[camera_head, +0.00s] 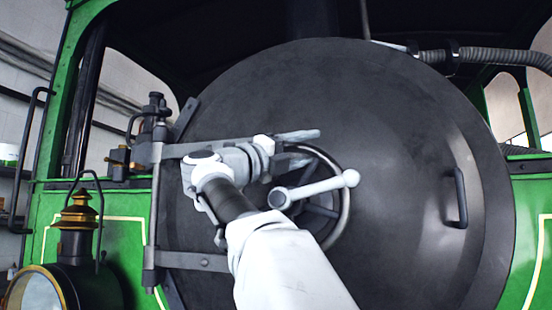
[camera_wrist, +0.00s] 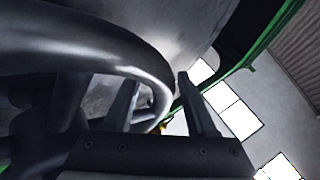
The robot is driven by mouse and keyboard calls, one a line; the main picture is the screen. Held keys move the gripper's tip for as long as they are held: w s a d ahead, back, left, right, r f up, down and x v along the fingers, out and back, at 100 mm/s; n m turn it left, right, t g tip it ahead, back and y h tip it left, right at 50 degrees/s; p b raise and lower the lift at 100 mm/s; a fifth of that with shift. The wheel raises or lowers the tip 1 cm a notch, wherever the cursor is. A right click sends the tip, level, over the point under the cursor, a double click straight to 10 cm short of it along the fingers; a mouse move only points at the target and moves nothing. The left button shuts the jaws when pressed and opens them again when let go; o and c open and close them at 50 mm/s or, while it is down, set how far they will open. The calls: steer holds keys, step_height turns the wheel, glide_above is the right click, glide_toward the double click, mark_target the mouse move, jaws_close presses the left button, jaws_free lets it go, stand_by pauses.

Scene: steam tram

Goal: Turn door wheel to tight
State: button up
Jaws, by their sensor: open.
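The door wheel (camera_head: 345,205) is a dark metal ring with spokes at the middle of the round black door (camera_head: 400,130). A pale crank handle (camera_head: 318,189) with a ball end crosses in front of it, pointing right and slightly up. My gripper (camera_head: 308,147) is at the wheel's upper rim, its fingers pointing right. In the wrist view the rim (camera_wrist: 105,60) sweeps from the left and curves down between the two open fingers of my gripper (camera_wrist: 157,85). I cannot tell whether a finger touches the rim. My arm hides the wheel's left side.
A grab handle (camera_head: 460,197) stands out on the door's right. Hinge straps and a vertical hinge bar (camera_head: 154,215) are at the left. A brass-trimmed lamp (camera_head: 75,245) stands at lower left. A ribbed hose (camera_head: 490,57) runs at upper right.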

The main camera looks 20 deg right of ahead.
steer(key=b+v, duration=0.3)
steer(key=v, duration=1.3)
steer(key=shift+a, duration=0.25)
steer(key=shift+s, duration=0.1)
steer(key=w+a+r+n+t+y, duration=0.25)
steer(key=n+t+y, duration=0.25)
steer(key=n+t, duration=0.45)
steer(key=w+a+r+n+t+y, duration=0.1)
steer(key=a+r+n+t+y, duration=0.2)
steer(key=n+t, duration=0.6)
steer(key=s+f+n+g+y, duration=0.2)
steer(key=f+n+g+y, duration=0.3)
steer(key=f+n+y, duration=0.65)
steer(key=s+f+n+g+y, duration=0.2)
steer(key=f+n+g+y, duration=0.45)
steer(key=f, duration=1.05)
steer(key=s+d+f+n+g+h, duration=0.1)
steer(key=s+d+f+g, duration=0.3)
steer(key=s+f, duration=0.5)
steer(key=s+d+f+n+g+h, duration=0.1)
steer(key=s+d+f+g+h, duration=0.3)
steer(key=s+f, duration=0.6)
step_height(320, 180, down, 9)
steer(key=shift+s+d+r+n, duration=0.15)
steer(key=shift+s+d+n, duration=0.2)
steer(key=shift+d, duration=0.8)
